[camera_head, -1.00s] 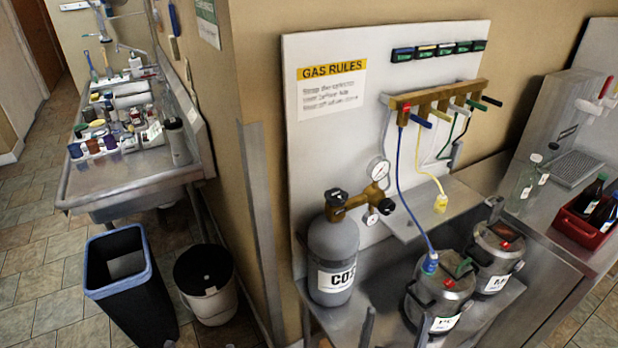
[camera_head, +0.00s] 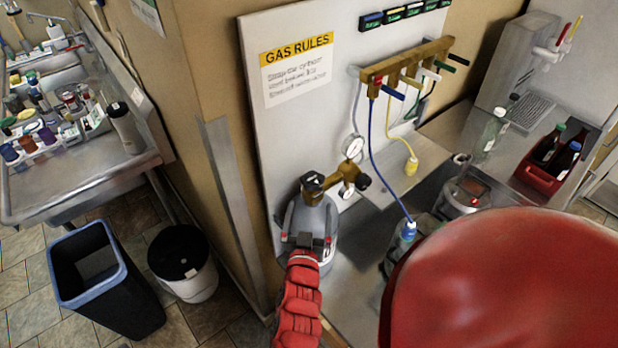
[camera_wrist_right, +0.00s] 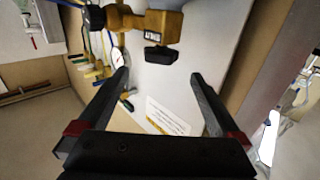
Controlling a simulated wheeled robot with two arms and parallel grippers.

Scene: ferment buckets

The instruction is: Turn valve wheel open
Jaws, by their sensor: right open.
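The black valve wheel (camera_head: 312,183) sits on the brass fitting (camera_head: 346,176) at the top of the grey gas cylinder (camera_head: 326,212). My right gripper (camera_head: 308,229) is in front of the cylinder, below the wheel in the head view, and covers part of the cylinder. In the right wrist view, the gripper (camera_wrist_right: 158,77) is open and empty, its fingers spread. The black wheel (camera_wrist_right: 161,54) shows beyond the fingertips, roughly centred between them, with no contact visible. My left gripper is not in view.
A pressure gauge (camera_head: 353,148) and a manifold (camera_head: 405,67) with blue and yellow hoses are close to the right. The board (camera_head: 262,135) stands behind the cylinder. Kegs are at the right, partly hidden by my red arm. Bins (camera_head: 95,280) stand at left.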

